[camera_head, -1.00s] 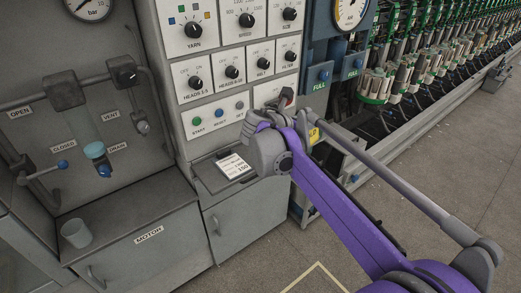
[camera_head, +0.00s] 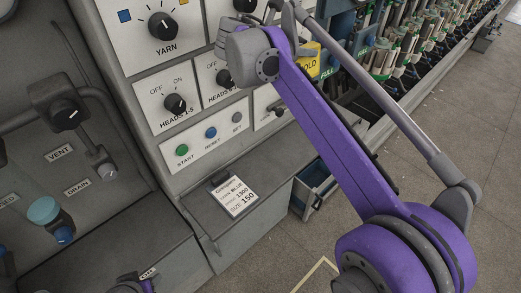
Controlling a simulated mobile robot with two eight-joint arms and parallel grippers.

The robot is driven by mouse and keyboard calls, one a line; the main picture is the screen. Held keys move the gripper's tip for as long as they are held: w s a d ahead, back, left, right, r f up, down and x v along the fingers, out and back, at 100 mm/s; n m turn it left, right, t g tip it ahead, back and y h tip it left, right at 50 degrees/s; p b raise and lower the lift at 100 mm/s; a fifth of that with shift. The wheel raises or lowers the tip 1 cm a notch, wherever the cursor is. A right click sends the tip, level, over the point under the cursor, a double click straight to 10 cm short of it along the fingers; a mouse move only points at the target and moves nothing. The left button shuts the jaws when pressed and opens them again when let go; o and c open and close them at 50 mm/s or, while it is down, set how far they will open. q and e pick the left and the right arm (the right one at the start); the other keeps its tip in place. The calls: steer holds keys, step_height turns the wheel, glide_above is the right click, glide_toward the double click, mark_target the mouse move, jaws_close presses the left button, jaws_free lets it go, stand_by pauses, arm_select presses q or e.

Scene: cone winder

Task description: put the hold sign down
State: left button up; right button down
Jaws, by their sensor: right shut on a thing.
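The hold sign (camera_head: 309,62) is a small yellow plate with dark lettering, of which "OLD" can be read. It shows just right of my purple right forearm, in front of the machine panel, and my arm hides part of it. My right gripper (camera_head: 289,14) is at the top middle, mostly hidden behind its own wrist and arm, and is shut on the hold sign. A small part of my left arm (camera_head: 135,285) shows at the bottom edge; the state of its jaws cannot be made out.
A control panel with knobs (camera_head: 163,26) and buttons (camera_head: 182,150) stands behind my right arm. Below it, a card (camera_head: 235,196) lies on a small ledge. An open drawer (camera_head: 315,187) is right of the ledge. Spindles (camera_head: 415,55) line the upper right; the floor (camera_head: 440,140) is clear.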

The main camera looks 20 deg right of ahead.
steer(key=f, duration=0.4)
steer(key=s+f, duration=0.1)
steer(key=f, duration=0.2)
steer(key=shift+b, duration=0.35)
steer(key=f, duration=1)
steer(key=f+b, duration=0.1)
steer(key=f, duration=0.9)
steer(key=shift+w+f, duration=0.2)
steer(key=shift+f, duration=0.2)
steer(key=shift+c, duration=2.2)
jaws_free()
arm_select(q)
steer(key=shift+s+f, duration=0.3)
steer(key=shift+f, duration=0.3)
steer(key=shift+s+f, duration=0.3)
steer(key=shift+f, duration=0.3)
